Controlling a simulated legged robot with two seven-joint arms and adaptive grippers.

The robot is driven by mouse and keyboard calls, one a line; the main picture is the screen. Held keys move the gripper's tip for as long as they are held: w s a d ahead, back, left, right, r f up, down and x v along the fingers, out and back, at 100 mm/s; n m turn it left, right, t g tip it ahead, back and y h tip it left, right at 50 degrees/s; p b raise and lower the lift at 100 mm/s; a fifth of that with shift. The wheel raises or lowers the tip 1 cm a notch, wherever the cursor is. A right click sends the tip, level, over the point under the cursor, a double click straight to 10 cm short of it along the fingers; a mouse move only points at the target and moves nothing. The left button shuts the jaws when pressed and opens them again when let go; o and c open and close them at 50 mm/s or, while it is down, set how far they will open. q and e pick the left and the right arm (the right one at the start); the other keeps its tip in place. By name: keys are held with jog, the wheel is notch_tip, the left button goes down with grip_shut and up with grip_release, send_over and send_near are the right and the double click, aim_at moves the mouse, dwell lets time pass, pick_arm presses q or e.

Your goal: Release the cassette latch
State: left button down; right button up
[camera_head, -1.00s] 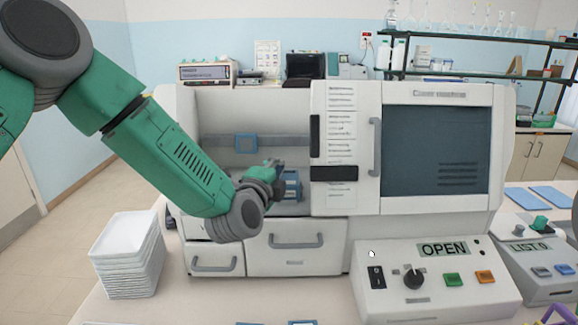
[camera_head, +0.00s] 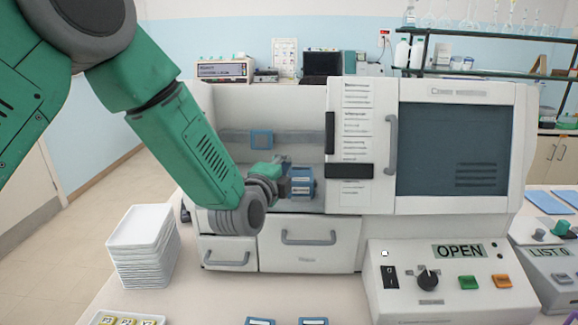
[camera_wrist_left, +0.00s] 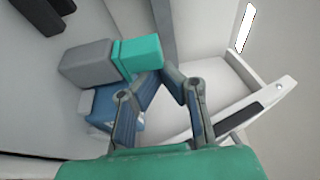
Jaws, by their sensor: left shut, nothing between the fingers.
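A blue cassette (camera_head: 301,181) with a pale label sits in the open left bay of the white machine (camera_head: 225,110). A green block joined to a grey one, possibly the latch (camera_head: 263,170), is beside it. In the left wrist view this green block (camera_wrist_left: 138,57) lies just beyond my fingertips, and the cassette (camera_wrist_left: 103,108) is partly hidden below it. My left gripper (camera_head: 277,188) is shut and empty, close to the green block; its fingertips (camera_wrist_left: 165,73) nearly meet there. I cannot tell whether they touch it. My right gripper is not in view.
A control box (camera_head: 440,290) with an OPEN display stands at front right. A stack of white trays (camera_head: 142,245) stands at front left. Another blue frame (camera_head: 261,140) is on the bay's back wall. The sliding door panel (camera_head: 352,190) bounds the bay on the right.

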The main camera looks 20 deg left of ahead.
pick_arm(q)
jog(key=shift+a, duration=0.15)
jog(key=shift+s, duration=0.15)
jog(key=s, duration=1.1)
jog(key=shift+s, duration=0.3)
jog(key=shift+a, duration=0.1)
jog(key=shift+a+f, duration=0.15)
